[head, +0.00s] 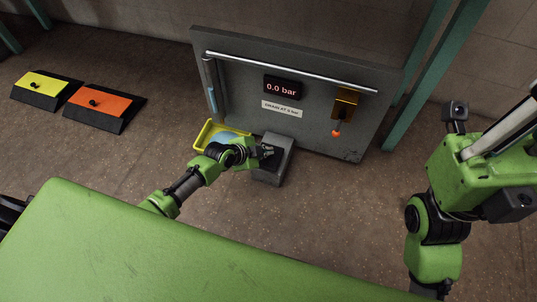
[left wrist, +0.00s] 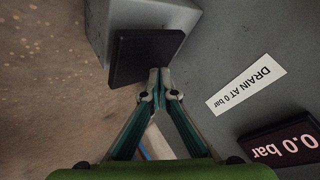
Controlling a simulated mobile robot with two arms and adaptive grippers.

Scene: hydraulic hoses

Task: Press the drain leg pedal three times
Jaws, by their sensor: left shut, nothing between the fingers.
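The drain leg pedal is a dark flat plate (left wrist: 140,58) on a grey block (head: 282,157) at the foot of the grey panel. My left gripper (head: 266,152) is at this block in the head view and partly hides the pedal. In the left wrist view its fingers (left wrist: 160,72) are shut with nothing between them. Their tips overlap the pedal's edge nearest the gripper; I cannot tell if they touch it. The display (head: 282,87) reads 0.0 bar, and a label (head: 282,108) below it says DRAIN AT 0 bar. My right gripper is not in view.
A yellow tray (head: 204,133) with something blue in it stands left of the pedal block. A rail (head: 290,71) crosses the panel, with an orange-tipped lever (head: 336,132) at right. Yellow (head: 44,86) and orange (head: 100,101) wedges lie far left. Floor between is clear.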

